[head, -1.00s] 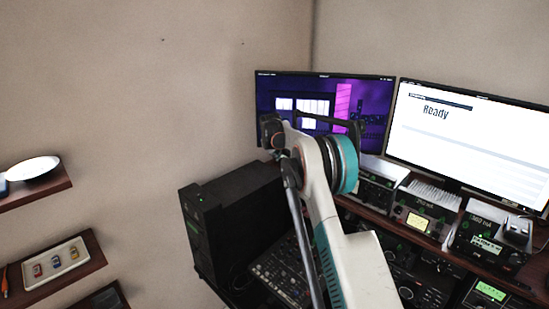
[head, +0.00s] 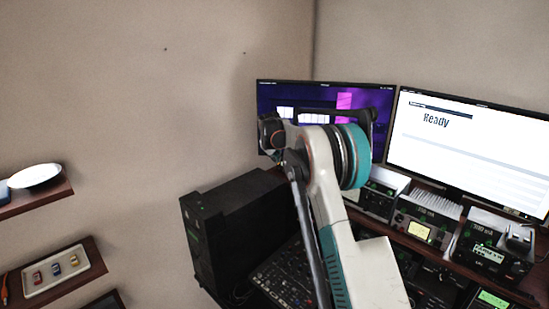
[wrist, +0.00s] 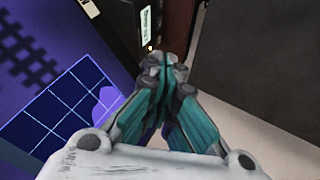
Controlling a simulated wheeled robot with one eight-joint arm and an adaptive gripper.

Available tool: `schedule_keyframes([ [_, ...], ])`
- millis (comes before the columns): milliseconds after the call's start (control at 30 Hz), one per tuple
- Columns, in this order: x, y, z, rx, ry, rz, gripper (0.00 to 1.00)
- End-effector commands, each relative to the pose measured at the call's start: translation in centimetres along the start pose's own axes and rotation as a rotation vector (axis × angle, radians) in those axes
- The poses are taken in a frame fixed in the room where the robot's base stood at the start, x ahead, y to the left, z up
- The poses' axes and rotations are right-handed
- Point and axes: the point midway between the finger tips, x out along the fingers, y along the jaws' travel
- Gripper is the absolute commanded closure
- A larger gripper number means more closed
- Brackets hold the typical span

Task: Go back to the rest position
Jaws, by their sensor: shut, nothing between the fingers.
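My gripper (wrist: 162,66) shows in the wrist view with its teal fingers drawn together at the tips and nothing between them. The tips point toward a dark unit with a white label (wrist: 148,22) and a small yellow light. In the head view my white and teal arm rises in front of the desk and hides part of the purple monitor (head: 270,98). The gripper itself cannot be made out in the head view. The purple monitor screen also fills the left of the wrist view (wrist: 40,115).
A white monitor reading "Ready" (head: 465,150) stands at the right. Radio units (head: 425,222) line the desk shelf. A black case (head: 240,225) and a mixer panel (head: 285,275) sit left of my arm. Wall shelves at the far left hold a white bowl (head: 35,175) and a tray (head: 88,267).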

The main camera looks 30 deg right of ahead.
Motion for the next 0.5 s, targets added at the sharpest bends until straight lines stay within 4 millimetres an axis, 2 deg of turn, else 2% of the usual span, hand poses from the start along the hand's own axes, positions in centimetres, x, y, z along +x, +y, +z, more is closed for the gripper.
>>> schedule_keyframes([
  [333,-0.1,-0.1,0.0,0.0,0.0,-0.001,1.0],
  [433,-1.1,-0.4,0.0,0.005,0.003,-0.005,1.0],
  [500,-2.5,-0.8,0.1,0.011,0.007,-0.011,1.0],
])
